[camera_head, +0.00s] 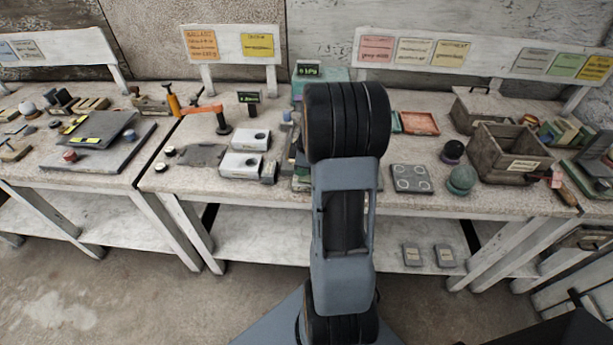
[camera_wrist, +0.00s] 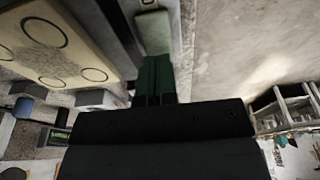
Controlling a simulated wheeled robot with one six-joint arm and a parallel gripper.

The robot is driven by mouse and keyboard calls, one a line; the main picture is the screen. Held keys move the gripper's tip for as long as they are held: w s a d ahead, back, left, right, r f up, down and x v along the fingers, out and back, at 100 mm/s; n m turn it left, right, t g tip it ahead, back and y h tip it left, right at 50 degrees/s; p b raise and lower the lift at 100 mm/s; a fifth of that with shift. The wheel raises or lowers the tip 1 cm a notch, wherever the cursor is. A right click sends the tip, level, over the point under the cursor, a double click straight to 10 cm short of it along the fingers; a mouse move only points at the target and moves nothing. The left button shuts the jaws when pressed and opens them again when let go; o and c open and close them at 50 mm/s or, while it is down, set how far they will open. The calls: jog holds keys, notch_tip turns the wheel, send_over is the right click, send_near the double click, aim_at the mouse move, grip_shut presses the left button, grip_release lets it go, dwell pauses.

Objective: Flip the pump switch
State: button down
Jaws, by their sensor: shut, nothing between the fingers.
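A teal box with a lit green "0 hPa" display (camera_head: 308,71) stands at the back of the middle bench, partly behind my arm; it may be the pump. I cannot make out a pump switch in the head view. My gripper shows in the wrist view (camera_wrist: 156,62), shut and empty, its dark green fingers side by side. In the head view my arm hides it. Just past the fingertips in the wrist view is a pale green block (camera_wrist: 153,32). I cannot tell whether the fingers touch it or whether it is part of the pump.
White blocks with holes (camera_head: 250,139) and an orange-armed device (camera_head: 203,109) are on the left.

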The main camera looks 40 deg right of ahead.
jog(key=shift+r+p, duration=1.05)
jog(key=shift+r, duration=0.9)
